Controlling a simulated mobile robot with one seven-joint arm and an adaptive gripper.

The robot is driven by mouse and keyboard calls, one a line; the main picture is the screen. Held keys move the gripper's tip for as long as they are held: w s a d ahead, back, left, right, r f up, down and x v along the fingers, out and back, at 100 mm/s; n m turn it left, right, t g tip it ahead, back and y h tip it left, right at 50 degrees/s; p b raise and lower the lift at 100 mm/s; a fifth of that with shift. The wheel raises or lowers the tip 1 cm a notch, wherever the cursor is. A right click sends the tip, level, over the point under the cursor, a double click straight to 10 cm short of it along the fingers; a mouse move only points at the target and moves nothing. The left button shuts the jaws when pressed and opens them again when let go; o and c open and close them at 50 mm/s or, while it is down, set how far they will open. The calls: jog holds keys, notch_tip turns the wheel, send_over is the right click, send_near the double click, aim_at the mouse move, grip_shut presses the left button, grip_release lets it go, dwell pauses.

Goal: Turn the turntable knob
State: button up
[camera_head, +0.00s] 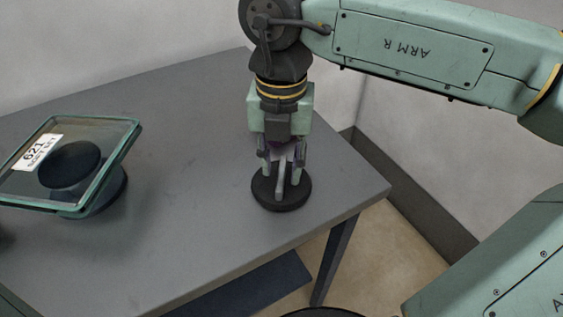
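A round black knob (281,201) lies flat on the grey table near its right corner. I take it to be the turntable knob. My gripper (282,180) points straight down over it, with its fingertips low at the knob's top. A light grey upright piece shows between the fingers; I cannot tell whether it belongs to the knob or to my gripper. Whether the fingers press on anything is too small to tell. At the left, a tilted clear panel with a green-blue frame (107,170) and a "621" label (38,151) stands on a dark round base (108,197).
The grey table (190,145) is bare between the panel and the knob. Its right corner and front edge are close to the knob. A pale wall (120,35) stands behind the table, and a dark skirting (420,205) runs along the floor at the right.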

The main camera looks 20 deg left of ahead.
jog(key=shift+f, duration=0.8)
jog(key=shift+c, duration=0.4)
grip_shut()
